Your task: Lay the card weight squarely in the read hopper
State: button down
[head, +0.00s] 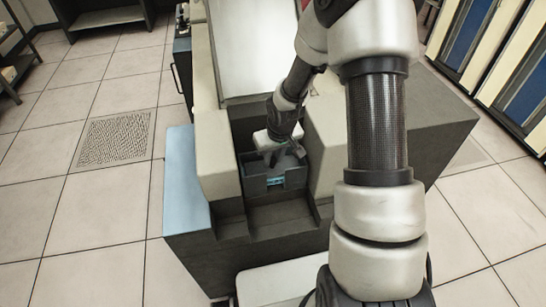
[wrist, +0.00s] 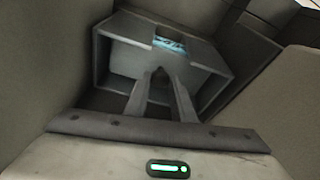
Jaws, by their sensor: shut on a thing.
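The read hopper (head: 258,184) is a dark grey open-topped box set in the machine between two pale housings. It also shows in the wrist view (wrist: 215,62), turned a little. A notch in its wall shows something blue, likely cards (wrist: 172,45). The card weight (wrist: 128,62) looks like a flat grey block inside the hopper's walls; whether it rests on the cards or hangs just above I cannot tell. My gripper (wrist: 160,74) reaches down into the hopper with its fingers close together on the weight. In the head view my gripper (head: 283,156) hides part of the hopper.
Pale housings (head: 219,155) stand close on both sides of the hopper. A dark recessed ledge (head: 282,218) lies in front of it. A tall pale panel (head: 250,45) rises behind. The tiled floor at the left is open.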

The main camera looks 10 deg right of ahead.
jog(key=c, duration=1.4)
grip_release()
jog(key=shift+c, duration=0.2)
jog(key=a+p+v, duration=0.1)
jog(key=p+v, duration=0.3)
jog(key=v, duration=1.3)
jog(key=shift+d+r, duration=0.3)
jog(key=shift+d, duration=0.2)
jog(key=shift+w, duration=0.1)
